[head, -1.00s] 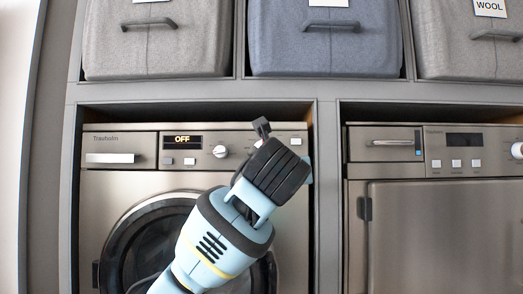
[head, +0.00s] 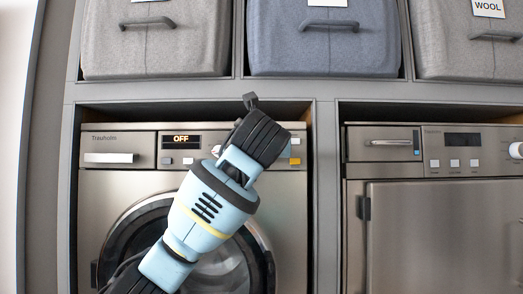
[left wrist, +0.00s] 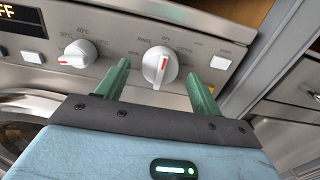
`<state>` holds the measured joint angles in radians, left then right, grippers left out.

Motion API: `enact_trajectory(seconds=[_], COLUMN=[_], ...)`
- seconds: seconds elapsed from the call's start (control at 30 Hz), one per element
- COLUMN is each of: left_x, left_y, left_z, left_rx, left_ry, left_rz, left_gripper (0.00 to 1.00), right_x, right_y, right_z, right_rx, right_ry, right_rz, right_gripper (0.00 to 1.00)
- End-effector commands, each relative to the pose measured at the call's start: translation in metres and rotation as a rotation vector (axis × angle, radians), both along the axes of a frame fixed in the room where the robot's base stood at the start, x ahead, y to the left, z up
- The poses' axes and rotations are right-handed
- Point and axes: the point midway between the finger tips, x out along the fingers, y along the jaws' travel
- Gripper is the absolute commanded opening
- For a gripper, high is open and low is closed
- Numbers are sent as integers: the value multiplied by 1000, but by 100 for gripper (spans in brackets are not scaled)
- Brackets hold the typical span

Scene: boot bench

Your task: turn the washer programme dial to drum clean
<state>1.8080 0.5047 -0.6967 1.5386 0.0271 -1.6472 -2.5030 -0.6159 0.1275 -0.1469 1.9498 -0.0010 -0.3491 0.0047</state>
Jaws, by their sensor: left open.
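The washer (head: 110,185) stands in the left bay, its display (head: 181,139) reading OFF. In the left wrist view, a white dial with a red pointer mark (left wrist: 160,65) faces me; its mark points roughly upward. My right gripper is not in view.
A white button (left wrist: 220,62) sits right of the dial, close to the right finger. The cabinet divider (head: 326,200) stands right of the washer. A second machine (head: 440,230) fills the right bay. Fabric boxes (head: 320,55) sit on the shelf above.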

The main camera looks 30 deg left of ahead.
Motion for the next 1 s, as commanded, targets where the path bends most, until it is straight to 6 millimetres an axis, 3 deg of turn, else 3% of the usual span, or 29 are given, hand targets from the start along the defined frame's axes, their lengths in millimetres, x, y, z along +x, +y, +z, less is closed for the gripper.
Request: enact_trajectory(seconds=[0.47, 0.8, 1.0], left_x=[12, 11, 11], left_y=[7, 7, 7], left_z=[0, 0, 0], left_rx=[1, 1, -11], left_ry=[-1, -1, -8], left_rz=[-1, -1, -1], left_gripper=[65, 22, 21], right_x=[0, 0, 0], right_y=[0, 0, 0], right_z=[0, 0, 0], right_rx=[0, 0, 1], right_ry=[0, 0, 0], right_rz=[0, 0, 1], right_gripper=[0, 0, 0])
